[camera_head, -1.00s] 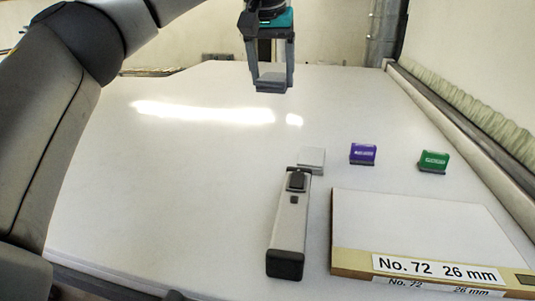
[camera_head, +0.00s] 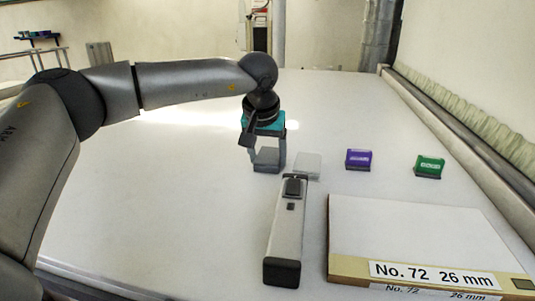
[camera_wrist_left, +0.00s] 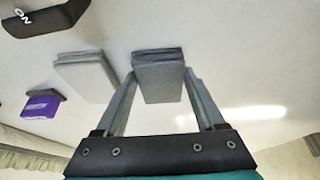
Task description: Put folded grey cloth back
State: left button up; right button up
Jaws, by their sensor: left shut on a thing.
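My left gripper (camera_head: 268,167) hangs low over the white table, left of the grey-and-black handheld device. It is shut on a small folded grey cloth (camera_head: 267,156). In the left wrist view the folded grey cloth (camera_wrist_left: 158,82) sits between the two fingertips (camera_wrist_left: 158,85), its layers showing at the far edge. I cannot tell whether it touches the table. A similar light grey folded piece (camera_head: 308,165) lies just right of the gripper, behind the device; it also shows in the left wrist view (camera_wrist_left: 84,76), apart from the held cloth. My right gripper is not in view.
The handheld device (camera_head: 287,232) lies lengthwise in the front middle. A purple block (camera_head: 358,158) and a green block (camera_head: 429,166) stand to the right. A flat box marked "No. 72 26 mm" (camera_head: 420,235) fills the front right. The white table (camera_head: 150,190) is clear at left.

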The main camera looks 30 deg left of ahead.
pick_arm(q)
jog(key=o, duration=0.7)
jog(key=shift+f, duration=0.15)
jog(key=o, duration=0.5)
jog(key=shift+c, duration=0.2)
jog(key=shift+r, duration=0.35)
jog(key=b+v, duration=0.1)
jog(key=v, duration=1.1)
jog(key=shift+f, duration=0.1)
